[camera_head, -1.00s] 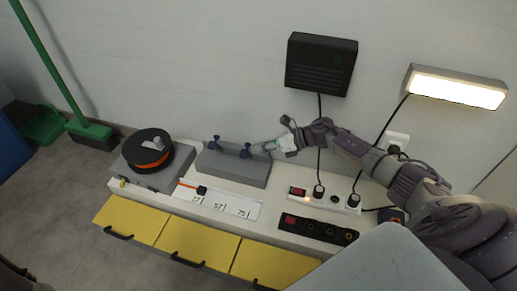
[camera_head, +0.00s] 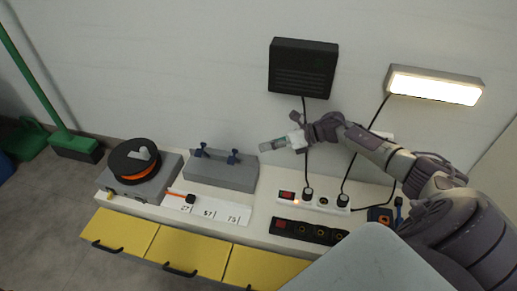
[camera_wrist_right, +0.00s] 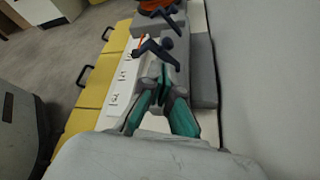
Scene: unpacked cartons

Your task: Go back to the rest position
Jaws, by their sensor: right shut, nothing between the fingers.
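My right gripper (camera_head: 264,147) is shut and empty. It is to the right of the grey block (camera_head: 220,174) with two dark blue knobs and looks apart from it, above the back of the white bench top. In the right wrist view my gripper (camera_wrist_right: 160,78) shows teal and grey fingers close together, with the blue knobs (camera_wrist_right: 158,52) beyond them. My right arm reaches in from the right of the head view. My left gripper is in neither view now.
The bench (camera_head: 262,241) has yellow drawers. It carries an orange-black spool (camera_head: 134,161), a numbered white strip (camera_head: 215,212), a white power strip (camera_head: 322,203) and a black one (camera_head: 309,232). Cables hang from the black wall box (camera_head: 302,68) and lamp (camera_head: 433,86) near my arm.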

